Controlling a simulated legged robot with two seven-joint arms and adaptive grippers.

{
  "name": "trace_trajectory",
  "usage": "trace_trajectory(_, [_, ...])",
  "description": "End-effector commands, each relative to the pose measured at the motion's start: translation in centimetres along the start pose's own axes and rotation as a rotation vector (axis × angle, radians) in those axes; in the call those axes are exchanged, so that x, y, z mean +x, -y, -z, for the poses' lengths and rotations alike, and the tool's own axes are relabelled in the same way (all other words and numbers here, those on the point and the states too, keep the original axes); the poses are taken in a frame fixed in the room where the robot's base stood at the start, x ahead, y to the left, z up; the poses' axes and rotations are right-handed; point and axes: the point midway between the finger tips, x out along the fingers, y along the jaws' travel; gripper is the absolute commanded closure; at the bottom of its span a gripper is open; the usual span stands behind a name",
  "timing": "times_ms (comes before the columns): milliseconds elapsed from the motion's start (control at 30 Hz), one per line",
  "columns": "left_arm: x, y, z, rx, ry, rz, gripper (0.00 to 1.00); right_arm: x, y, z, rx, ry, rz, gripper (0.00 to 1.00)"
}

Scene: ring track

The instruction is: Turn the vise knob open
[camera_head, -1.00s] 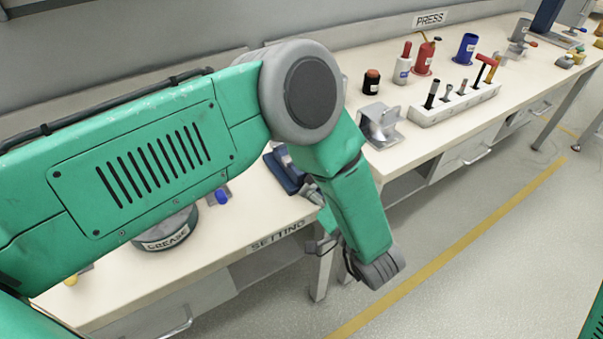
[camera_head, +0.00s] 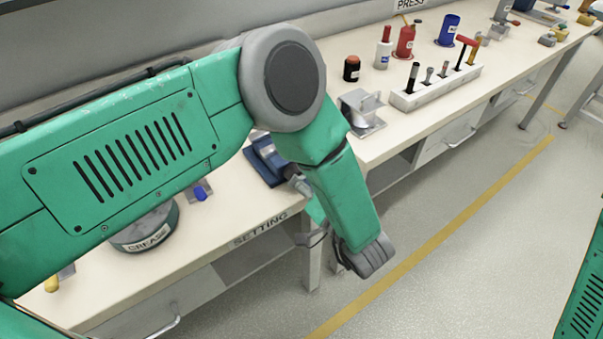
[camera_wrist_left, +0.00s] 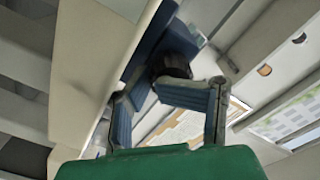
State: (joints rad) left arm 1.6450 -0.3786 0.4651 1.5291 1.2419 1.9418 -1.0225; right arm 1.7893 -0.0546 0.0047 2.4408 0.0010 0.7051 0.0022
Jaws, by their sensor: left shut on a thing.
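The blue vise (camera_head: 264,163) sits on the front edge of the bench, partly hidden behind my left arm in the head view. It also shows as a dark blue body (camera_wrist_left: 150,42) in the left wrist view. A dark round vise knob (camera_wrist_left: 172,62) stands in front of that body. My left gripper (camera_wrist_left: 158,88) has its fingers brought in at the knob and is shut on it. In the head view the left gripper (camera_head: 302,188) is small and mostly covered by my forearm, at the vise's front. The right gripper is out of view.
A grease tub (camera_head: 146,232) and a blue-handled item (camera_head: 203,190) are left of the vise. To its right are a metal bracket (camera_head: 362,113), a tool rack (camera_head: 437,88) and several bottles. The floor in front of the bench is clear.

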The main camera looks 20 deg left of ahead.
Motion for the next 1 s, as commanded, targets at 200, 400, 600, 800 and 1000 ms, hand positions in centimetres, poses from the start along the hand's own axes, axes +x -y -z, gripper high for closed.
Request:
trace_trajectory(200, [0.79, 0.84, 0.15, 0.001, -0.002, 0.032, 1.00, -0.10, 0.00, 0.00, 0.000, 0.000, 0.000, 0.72])
trace_trajectory(400, [0.83, 0.85, 0.15, -0.002, -0.002, 0.032, 1.00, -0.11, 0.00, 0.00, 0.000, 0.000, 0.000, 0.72])
trace_trajectory(600, [0.85, 0.85, 0.16, -0.010, -0.002, 0.032, 1.00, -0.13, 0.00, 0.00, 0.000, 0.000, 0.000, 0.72])
trace_trajectory(800, [0.86, 0.84, 0.17, -0.024, -0.002, 0.032, 1.00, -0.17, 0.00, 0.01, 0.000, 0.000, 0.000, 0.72])
trace_trajectory(1000, [0.87, 0.84, 0.19, -0.062, -0.003, 0.032, 1.00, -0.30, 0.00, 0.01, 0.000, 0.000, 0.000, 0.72])
